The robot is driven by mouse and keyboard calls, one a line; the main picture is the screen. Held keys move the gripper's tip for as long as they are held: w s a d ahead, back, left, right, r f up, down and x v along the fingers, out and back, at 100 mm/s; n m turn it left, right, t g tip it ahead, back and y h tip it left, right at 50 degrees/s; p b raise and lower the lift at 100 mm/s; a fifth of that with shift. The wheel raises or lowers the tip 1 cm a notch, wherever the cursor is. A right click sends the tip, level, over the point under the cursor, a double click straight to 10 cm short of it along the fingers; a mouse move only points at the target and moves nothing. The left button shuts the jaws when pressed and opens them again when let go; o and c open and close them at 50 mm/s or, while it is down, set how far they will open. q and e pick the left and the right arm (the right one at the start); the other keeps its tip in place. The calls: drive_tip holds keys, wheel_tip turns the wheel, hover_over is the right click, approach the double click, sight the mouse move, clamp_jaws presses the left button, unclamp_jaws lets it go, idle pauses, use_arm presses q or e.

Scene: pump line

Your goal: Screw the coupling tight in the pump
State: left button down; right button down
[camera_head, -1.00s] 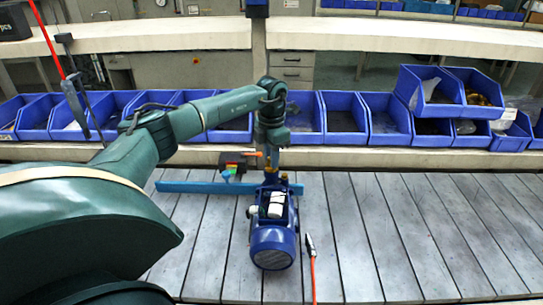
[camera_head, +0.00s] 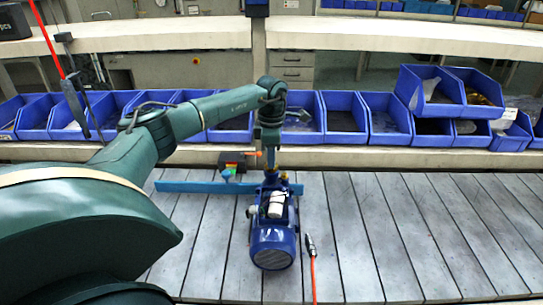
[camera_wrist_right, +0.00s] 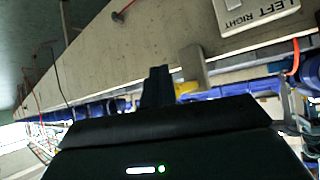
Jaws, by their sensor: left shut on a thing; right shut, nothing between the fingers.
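The blue pump (camera_head: 272,247) stands on the slatted table in the head view, with its round ribbed end towards me. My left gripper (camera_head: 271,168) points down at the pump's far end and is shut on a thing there. That thing is presumably the coupling, but it is too small and hidden to tell its shape or how it sits in the pump. My right gripper (camera_wrist_right: 157,88) shows only in the right wrist view; its dark fingers are together with nothing between them.
A blue bar (camera_head: 205,187) lies across the table behind the pump. A small block with coloured parts (camera_head: 231,162) stands beside my left gripper. Blue bins (camera_head: 346,118) line the back; the right slats are clear.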

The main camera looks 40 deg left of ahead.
use_arm(q)
drive_tip(key=shift+m, duration=0.3)
drive_tip(key=m, duration=0.3)
drive_tip(key=c, duration=1.4)
unclamp_jaws()
drive_tip(key=shift+o, duration=0.2)
drive_tip(key=shift+r, duration=0.1)
drive_tip(key=n, duration=0.2)
drive_tip(key=shift+n, duration=0.6)
